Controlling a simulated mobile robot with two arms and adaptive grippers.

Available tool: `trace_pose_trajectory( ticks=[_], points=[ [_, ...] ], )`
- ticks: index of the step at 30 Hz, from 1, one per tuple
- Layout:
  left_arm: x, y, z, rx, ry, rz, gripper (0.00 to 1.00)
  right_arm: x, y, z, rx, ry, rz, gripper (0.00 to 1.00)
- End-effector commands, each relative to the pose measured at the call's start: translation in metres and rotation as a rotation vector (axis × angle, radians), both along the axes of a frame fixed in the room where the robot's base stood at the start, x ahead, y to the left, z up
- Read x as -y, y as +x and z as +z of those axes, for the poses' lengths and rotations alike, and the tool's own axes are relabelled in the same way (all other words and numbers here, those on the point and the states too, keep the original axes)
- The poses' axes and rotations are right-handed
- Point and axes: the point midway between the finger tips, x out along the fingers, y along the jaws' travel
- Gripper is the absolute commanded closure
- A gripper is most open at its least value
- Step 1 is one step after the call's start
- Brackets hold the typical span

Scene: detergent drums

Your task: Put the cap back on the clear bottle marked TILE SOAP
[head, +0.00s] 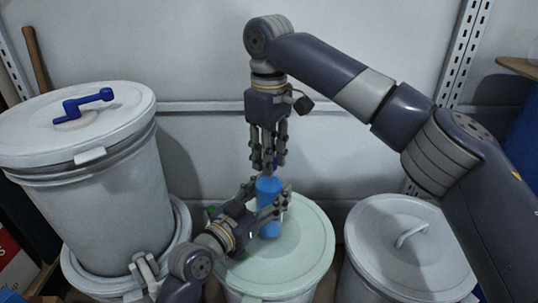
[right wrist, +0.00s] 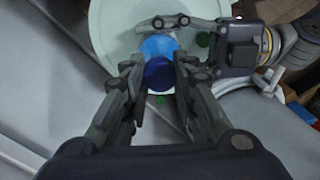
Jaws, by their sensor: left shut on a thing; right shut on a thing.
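A blue bottle (head: 268,188) stands upright on the pale green drum lid (head: 305,235); no marking on it is readable. My left gripper (head: 272,203) is shut around the bottle's side. My right gripper (head: 269,163) points down from above and is shut on a dark blue cap (right wrist: 159,73), directly over the bottle's top. In the right wrist view the cap sits between the fingertips and overlaps the bottle (right wrist: 157,45). The fingers hide the bottle's neck, so I cannot tell whether the cap touches it.
A grey drum with a white lid (head: 110,130) and blue crank handle (head: 85,104) stands at left. A lower drum with a grey lid (head: 385,255) stands at right. A small green item (right wrist: 203,39) lies beside my left gripper. The wall is close behind.

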Motion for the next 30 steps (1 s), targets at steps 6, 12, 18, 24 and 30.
trace_pose_trajectory(
  ticks=[6,12,18,24,30],
  points=[
    [0.0,0.0,0.0,0.0,0.001,0.0,1.0,0.0,0.0,0.0,0.001,-0.001,-0.053,0.72],
    [0.0,0.0,0.0,0.0,0.001,0.0,1.0,0.0,0.0,0.0,0.0,0.0,-0.052,0.54],
    [0.0,0.0,0.0,-0.001,0.001,0.0,1.0,0.0,0.0,0.001,0.001,0.001,-0.051,0.54],
    [0.0,0.0,0.0,-0.001,0.001,0.0,1.0,0.0,0.0,0.024,0.003,0.002,-0.053,0.54],
    [0.0,0.0,-0.001,-0.001,0.001,0.0,1.0,0.0,0.0,0.044,0.002,0.001,-0.052,0.54]
  ],
)
